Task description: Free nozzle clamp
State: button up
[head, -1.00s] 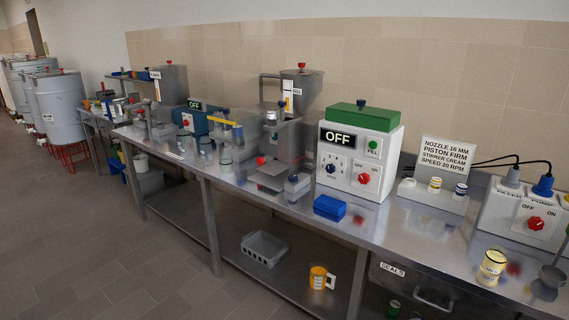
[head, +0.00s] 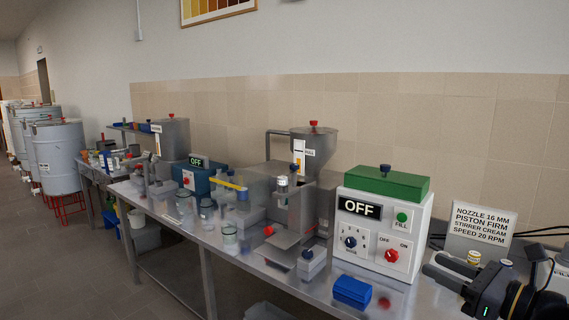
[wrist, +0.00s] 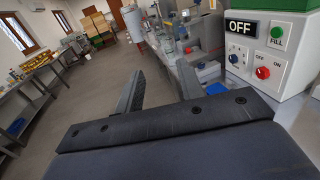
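The filling machine (head: 317,150) stands on the steel bench, with a grey hopper on top. A clear guard box covers part of its front. A yellow bar (head: 229,184) and a small red knob (head: 268,231) show at its nozzle side. I cannot tell for certain which part is the nozzle clamp. My gripper (head: 434,264) is at the right, over the bench, well apart from the machine. In the wrist view its two fingers (wrist: 160,70) stand apart with nothing between them.
The white control box (head: 378,225) reads OFF and stands between my gripper and the machine. A blue block (head: 352,291) lies in front of it. A sign (head: 480,224) stands at the right. Several jars stand left of the machine.

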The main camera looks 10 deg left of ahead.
aim_at(294, 167)
jog(key=i+j, duration=0.25)
jog(key=i, duration=0.2)
jog(key=i+j, duration=0.3)
jog(key=i, duration=0.2)
jog(key=i+j+u, duration=0.1)
jog(key=i+j, duration=0.15)
jog(key=i, duration=0.2)
jog(key=i+j, duration=0.25)
jog(key=i, duration=0.25)
